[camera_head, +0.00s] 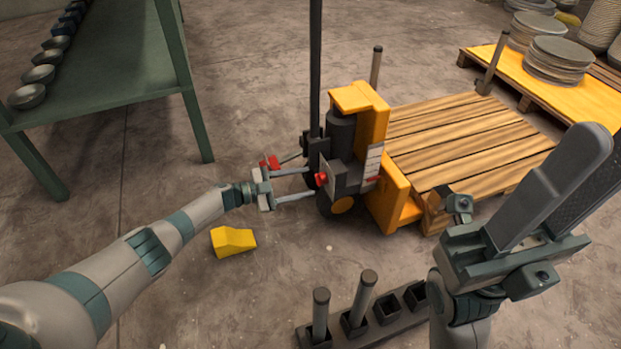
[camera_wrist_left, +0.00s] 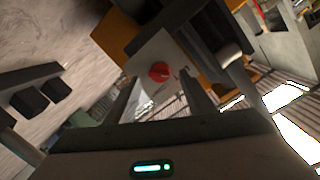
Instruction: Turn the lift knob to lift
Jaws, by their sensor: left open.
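The lift knob (camera_head: 321,178) is a small red knob on the grey panel of a yellow pallet lift (camera_head: 372,118). In the left wrist view the red knob (camera_wrist_left: 159,72) sits on a pale plate, between and beyond the fingers. My left gripper (camera_head: 300,184) reaches in from the left, open, with its two fingers pointing at the panel. The knob appears just beyond the fingertips; I see no clear contact. My right gripper (camera_head: 545,190) is at the right, large and near the camera; the gap between its fingers is unclear.
A wooden pallet (camera_head: 460,140) rests on the lift's forks. A yellow block (camera_head: 233,241) lies on the floor below my left arm. A dark rack with posts (camera_head: 370,328) is at the bottom. A green table (camera_head: 100,60) with bowls stands upper left. A pallet with stacked plates (camera_head: 560,62) is upper right.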

